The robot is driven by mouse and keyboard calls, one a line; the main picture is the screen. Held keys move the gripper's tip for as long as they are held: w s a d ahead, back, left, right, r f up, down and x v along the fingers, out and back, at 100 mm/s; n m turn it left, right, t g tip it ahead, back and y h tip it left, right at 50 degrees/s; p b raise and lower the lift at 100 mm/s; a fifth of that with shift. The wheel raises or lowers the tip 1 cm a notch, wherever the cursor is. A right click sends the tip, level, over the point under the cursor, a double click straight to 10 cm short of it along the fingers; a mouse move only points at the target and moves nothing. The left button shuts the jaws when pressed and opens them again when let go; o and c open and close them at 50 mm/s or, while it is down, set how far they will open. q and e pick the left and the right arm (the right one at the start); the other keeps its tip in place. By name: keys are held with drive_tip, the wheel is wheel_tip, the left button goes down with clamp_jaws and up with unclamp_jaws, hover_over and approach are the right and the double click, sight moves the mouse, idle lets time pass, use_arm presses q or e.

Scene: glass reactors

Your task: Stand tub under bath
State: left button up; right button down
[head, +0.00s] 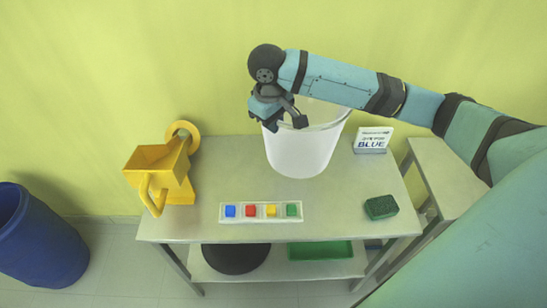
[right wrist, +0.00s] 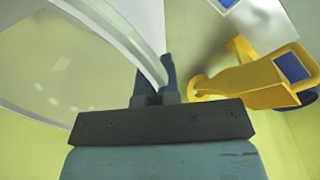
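A white, translucent tub (head: 303,152) is upright at the back middle of the table; I cannot tell whether its base touches the top. My right gripper (head: 284,120) is at the tub's left rim, pointing down. In the right wrist view the tub's wall (right wrist: 125,35) passes between the two fingers, which look closed on it. One finger is seen through or behind the wall. No object in view is clearly a bath. My left gripper is not in view.
Below are a black round object (head: 236,258) and green tray (head: 320,250). A blue bin (head: 40,240) stands left.

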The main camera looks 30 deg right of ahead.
wheel_tip(320, 180, down, 12)
drive_tip(key=shift+w+f+p, duration=0.15)
drive_tip(key=shift+f+p, duration=0.1)
drive_tip(key=shift+p, duration=0.1)
drive_tip(key=shift+f, duration=0.1)
drive_tip(key=c, duration=1.4)
unclamp_jaws()
drive_tip(key=shift+o, duration=0.2)
